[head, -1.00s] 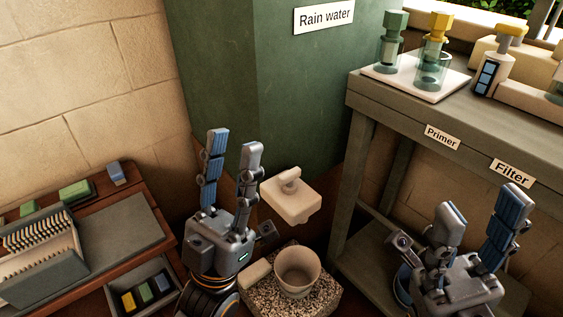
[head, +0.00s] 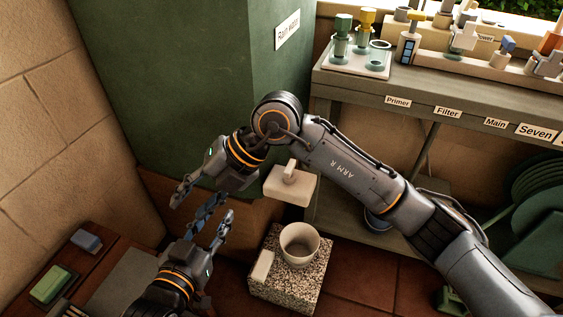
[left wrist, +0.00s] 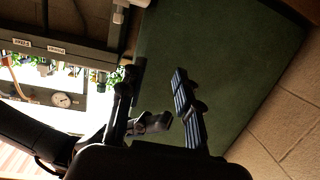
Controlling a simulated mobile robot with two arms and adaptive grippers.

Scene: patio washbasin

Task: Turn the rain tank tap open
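The rain tank (head: 165,75) is a tall dark green block with a "Rain water" label (head: 287,29). Its tap (head: 291,184) is a cream block with a small upright lever on top, at the tank's lower right. My right arm crosses in front of the tank from the right. Its gripper (head: 192,200) is open and empty, pointing left, to the left of the tap. My left gripper (head: 206,220) is open and empty, close below the right one. In the left wrist view, the left gripper's fingers (left wrist: 152,82) are apart before the green tank wall (left wrist: 225,55). Neither gripper touches the tap.
A cream cup (head: 300,243) stands on a speckled stone block (head: 290,288) below the tap. A bench (head: 345,82) with labels and fittings is at the right. A wooden shelf (head: 100,255) with sponges is at lower left. My two grippers are very close together.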

